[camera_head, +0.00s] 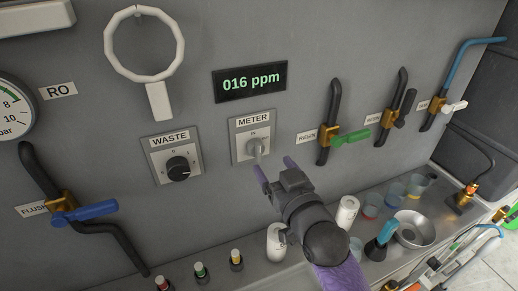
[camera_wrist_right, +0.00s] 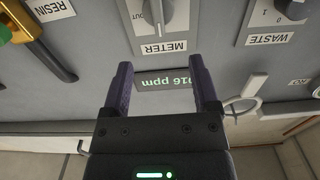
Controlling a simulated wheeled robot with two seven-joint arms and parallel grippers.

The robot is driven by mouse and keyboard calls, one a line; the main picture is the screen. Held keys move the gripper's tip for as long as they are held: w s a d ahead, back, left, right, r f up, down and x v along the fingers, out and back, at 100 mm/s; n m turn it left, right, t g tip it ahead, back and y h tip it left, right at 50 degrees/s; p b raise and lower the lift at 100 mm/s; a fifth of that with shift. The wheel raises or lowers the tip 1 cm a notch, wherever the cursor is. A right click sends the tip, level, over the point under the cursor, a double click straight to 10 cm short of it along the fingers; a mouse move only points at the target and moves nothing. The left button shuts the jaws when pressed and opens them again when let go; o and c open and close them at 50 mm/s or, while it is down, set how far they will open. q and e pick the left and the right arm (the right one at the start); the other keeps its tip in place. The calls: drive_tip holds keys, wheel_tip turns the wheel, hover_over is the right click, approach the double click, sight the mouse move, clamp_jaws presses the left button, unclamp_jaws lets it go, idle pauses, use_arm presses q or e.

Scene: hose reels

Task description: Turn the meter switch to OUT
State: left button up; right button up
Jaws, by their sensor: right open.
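The meter switch (camera_head: 257,149) is a grey lever knob on a light plate marked METER, on the grey wall panel below the green 016 ppm display (camera_head: 250,81). In the head view its lever points downward. In the right wrist view, which is upside down, the meter switch (camera_wrist_right: 160,14) is at the top edge, partly cut off, with an OUT mark beside it. My right gripper (camera_head: 276,169) is open and empty, just below and right of the switch, apart from it. Its two purple fingers (camera_wrist_right: 159,78) show in the wrist view. My left gripper is not in view.
The WASTE switch (camera_head: 178,167) with a black knob is left of the meter. A white ring on a handle (camera_head: 145,46) hangs above it. Valves with black pipes and a green handle (camera_head: 350,137) are to the right. Cups, a bowl (camera_head: 413,229) and bottles stand on the ledge below.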

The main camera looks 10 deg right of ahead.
sight(260, 149)
drive_tip(key=w, duration=0.2)
drive_tip(key=w+a, duration=0.1)
drive_tip(key=w, duration=0.2)
drive_tip(key=w+b, duration=0.1)
drive_tip(key=w, duration=0.2)
drive_tip(key=shift+a+f, duration=0.1)
drive_tip(key=shift+a, duration=0.2)
drive_tip(key=c, duration=1)
drive_tip(key=shift+f, duration=0.1)
clamp_jaws()
